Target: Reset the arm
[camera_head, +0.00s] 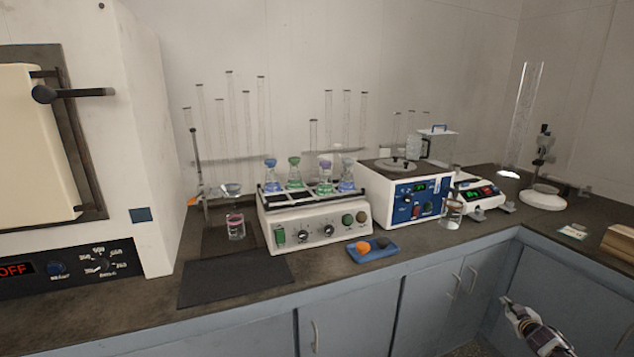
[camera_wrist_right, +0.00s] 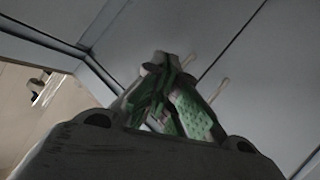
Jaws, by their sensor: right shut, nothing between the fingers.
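My right gripper (camera_head: 509,304) is at the lower right of the head view, in front of the blue-grey cabinets and below the countertop. Its fingers are shut with nothing between them. In the right wrist view the shut fingers (camera_wrist_right: 165,75) with green pads point toward the cabinet doors. My left gripper is in neither view.
The counter (camera_head: 330,275) also holds a dark mat (camera_head: 235,280), a blue tray (camera_head: 372,250), a blue-panelled device (camera_head: 418,203), a scale (camera_head: 480,193) and a microscope (camera_head: 543,175). A large oven (camera_head: 155,130) stands left. Cabinet doors (camera_head: 440,300) with handles lie near my right gripper.

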